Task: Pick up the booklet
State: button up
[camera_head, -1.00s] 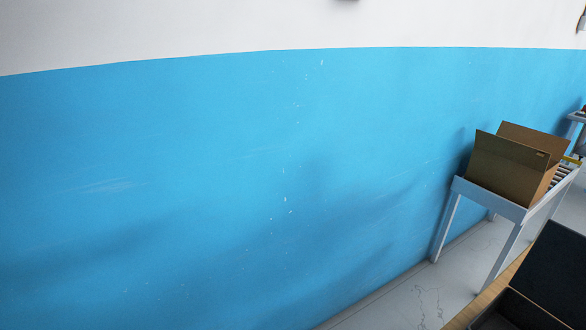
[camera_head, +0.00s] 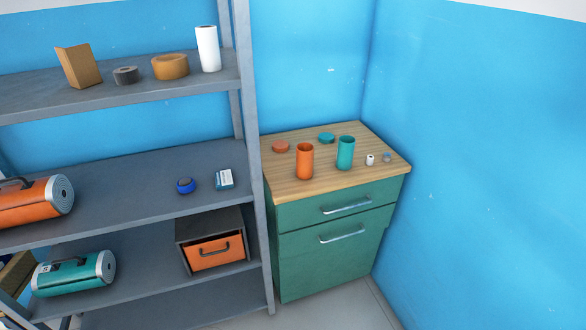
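No thing in view is clearly a booklet. A small blue and white flat item (camera_head: 224,179) lies on the middle shelf of the grey rack, near its right end. It could be a booklet or a small box; it is too small to tell. A blue round roll (camera_head: 186,186) lies just left of it. My gripper is not in view.
The grey rack (camera_head: 130,164) also holds tape rolls, a white roll (camera_head: 208,48), orange (camera_head: 34,201) and teal (camera_head: 75,273) cylinders and an orange drawer box (camera_head: 215,253). A green cabinet (camera_head: 330,264) with cups on top stands in the corner. Some floor shows in front.

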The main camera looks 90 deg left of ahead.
aim_at(223, 178)
jog(key=u, duration=2.65)
jog(key=i+l+u, duration=0.15)
jog(key=l, duration=0.15)
jog(key=l+u, duration=0.1)
jog(key=l, duration=0.25)
jog(key=i+l+u, duration=0.15)
jog(key=l, duration=0.2)
